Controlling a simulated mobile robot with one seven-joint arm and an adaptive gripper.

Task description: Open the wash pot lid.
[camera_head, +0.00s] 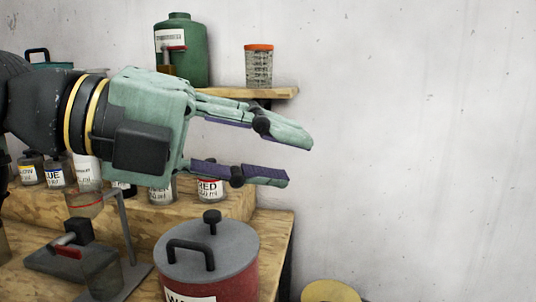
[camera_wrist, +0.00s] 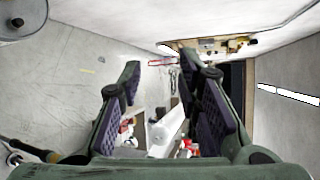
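The wash pot (camera_head: 240,282) is a red pot at the bottom of the head view, cut off by the frame edge, with a partly visible white label starting "WA". Its grey round lid (camera_head: 232,250) sits on it, closed. The lid carries a black arched handle (camera_head: 190,246) and a black knob (camera_head: 212,218). My gripper (camera_head: 299,161) points right in the head view, above the pot and apart from the lid. Its two fingers are spread with nothing between them. The wrist view also shows the fingers (camera_wrist: 161,68) apart and empty.
A wooden bench (camera_head: 277,226) holds the pot, a dark metal device (camera_head: 75,262) and small labelled jars (camera_head: 210,190) on a step. A shelf (camera_head: 282,93) above bears a green canister (camera_head: 190,62) and an orange-lidded jar (camera_head: 259,66). A yellowish round object (camera_head: 330,291) is lower right.

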